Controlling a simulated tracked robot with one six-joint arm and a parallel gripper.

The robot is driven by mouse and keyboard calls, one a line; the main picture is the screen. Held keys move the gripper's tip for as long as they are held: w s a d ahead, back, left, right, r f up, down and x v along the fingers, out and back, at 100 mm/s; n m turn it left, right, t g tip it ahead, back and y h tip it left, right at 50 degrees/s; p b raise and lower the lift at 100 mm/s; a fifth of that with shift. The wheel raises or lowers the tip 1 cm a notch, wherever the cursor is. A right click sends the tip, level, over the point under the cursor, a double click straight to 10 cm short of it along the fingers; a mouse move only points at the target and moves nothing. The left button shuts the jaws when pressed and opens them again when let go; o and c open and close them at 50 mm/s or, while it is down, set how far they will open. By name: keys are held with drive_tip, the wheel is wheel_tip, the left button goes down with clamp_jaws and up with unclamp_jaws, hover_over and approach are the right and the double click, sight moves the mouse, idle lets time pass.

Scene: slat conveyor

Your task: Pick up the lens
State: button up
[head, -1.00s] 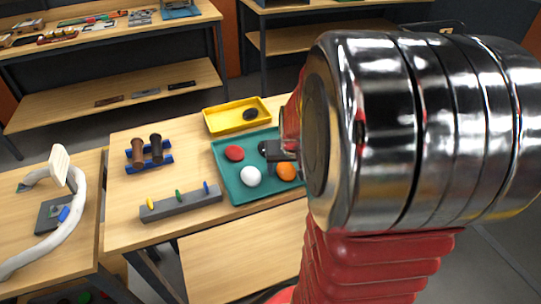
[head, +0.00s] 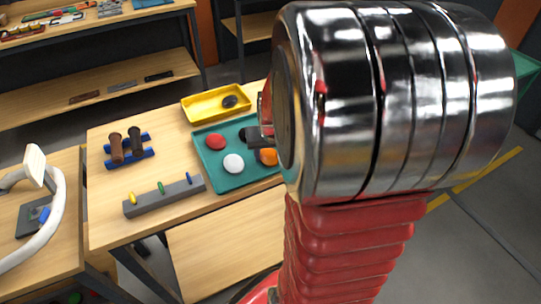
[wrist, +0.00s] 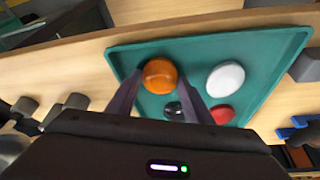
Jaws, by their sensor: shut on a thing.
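A teal tray (head: 213,172) holds several rounded pieces, and no label shows which is the lens. My gripper (head: 266,155) is over the tray's right part, shut on an orange rounded piece (head: 268,157). In the wrist view the orange piece (wrist: 160,75) sits between the tips of my gripper (wrist: 161,72). A dark glossy piece (wrist: 173,109) shows lower between the fingers, apart from the tips. A white rounded piece (head: 233,163) and a red flattened piece (head: 215,142) lie left of the gripper in the head view. My wrist hides the tray's right side.
A yellow tray (head: 203,106) with a dark oval piece (head: 229,101) stands behind the teal tray. A grey block with coloured pegs (head: 165,196) and a blue rack with brown and black rolls (head: 128,148) stand left. The tabletop between them is clear.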

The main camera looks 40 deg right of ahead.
sight(268, 157)
drive_tip(key=c, duration=0.4)
wheel_tip(268, 157, up, 10)
idle(0.6)
idle(0.4)
idle(0.5)
drive_tip(key=shift+w, duration=0.15)
